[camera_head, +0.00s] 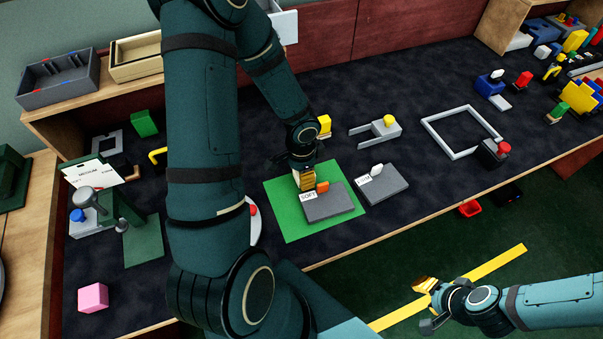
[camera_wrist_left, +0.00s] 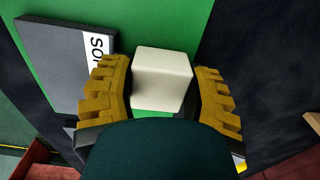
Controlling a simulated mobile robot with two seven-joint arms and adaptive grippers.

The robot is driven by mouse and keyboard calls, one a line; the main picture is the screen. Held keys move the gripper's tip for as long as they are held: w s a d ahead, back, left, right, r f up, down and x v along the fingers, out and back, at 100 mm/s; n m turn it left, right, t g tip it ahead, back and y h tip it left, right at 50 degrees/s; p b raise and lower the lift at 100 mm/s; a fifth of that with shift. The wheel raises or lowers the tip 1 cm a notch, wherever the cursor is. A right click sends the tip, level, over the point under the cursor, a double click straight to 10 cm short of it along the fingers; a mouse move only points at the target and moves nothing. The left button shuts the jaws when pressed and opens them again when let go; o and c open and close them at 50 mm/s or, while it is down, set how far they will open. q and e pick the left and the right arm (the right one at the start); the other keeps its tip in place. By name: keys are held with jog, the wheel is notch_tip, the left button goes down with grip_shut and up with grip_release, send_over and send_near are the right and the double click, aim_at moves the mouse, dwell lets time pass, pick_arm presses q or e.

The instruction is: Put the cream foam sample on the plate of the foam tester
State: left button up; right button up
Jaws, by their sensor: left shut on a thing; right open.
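The cream foam sample (camera_wrist_left: 162,78) is a pale block between the yellow fingers of my left gripper (camera_wrist_left: 165,95), which is shut on it. In the head view my left gripper (camera_head: 304,182) is over the green mat (camera_head: 290,225), beside the grey block labelled SOFT (camera_head: 335,205); the sample cannot be made out there. The foam tester seems to be the dark green device with a grey knob and a MEDIUM/SOFT card (camera_head: 95,172) at the left; my left arm hides part of that area. My right gripper (camera_head: 425,285) is open and empty at the lower right, off the table.
A pink cube (camera_head: 92,298) lies at the front left and a green cube (camera_head: 145,123) behind the tester. A second grey block (camera_head: 382,186) stands right of the mat. A grey square frame (camera_head: 460,130) lies farther right.

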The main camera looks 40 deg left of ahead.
pick_arm(q)
jog(key=shift+f, duration=0.1)
jog(key=shift+f, duration=0.1)
jog(key=o, duration=0.7)
jog(key=shift+o, duration=0.2)
